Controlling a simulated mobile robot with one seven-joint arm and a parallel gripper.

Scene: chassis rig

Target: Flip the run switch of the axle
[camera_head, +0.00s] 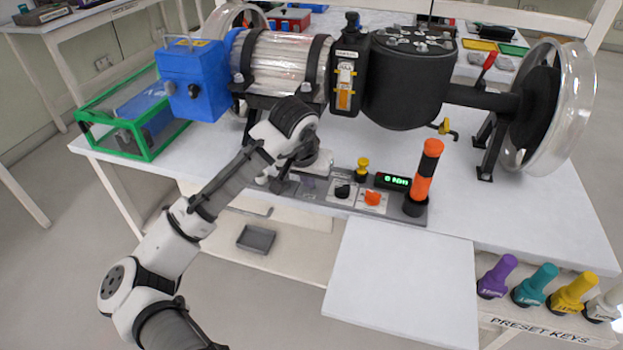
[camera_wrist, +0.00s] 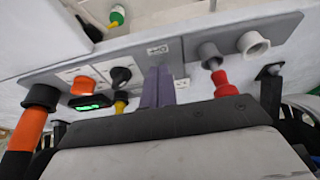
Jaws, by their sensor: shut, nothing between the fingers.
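The axle rig (camera_head: 285,65) has a control panel (camera_head: 330,198) along the front of its table. The panel carries a black knob (camera_head: 343,190), an orange knob (camera_head: 373,198) and a green-lit display (camera_head: 392,181). They also show in the wrist view, where the black knob (camera_wrist: 120,75) is left of my fingers. My gripper (camera_wrist: 158,85) is shut and empty, with its fingertips close over the panel beside a small printed label (camera_wrist: 158,49). I cannot tell contact. No readable label identifies the run switch, and my gripper hides part of the panel in the head view.
An orange-and-black post (camera_head: 425,172) rises at the panel's right end. In the wrist view, a red-topped part (camera_wrist: 225,84) and a pale cylindrical part (camera_wrist: 252,45) lie right of my fingers. A bare white board (camera_head: 402,275) is in front. Several coloured preset keys (camera_head: 535,285) stand lower right.

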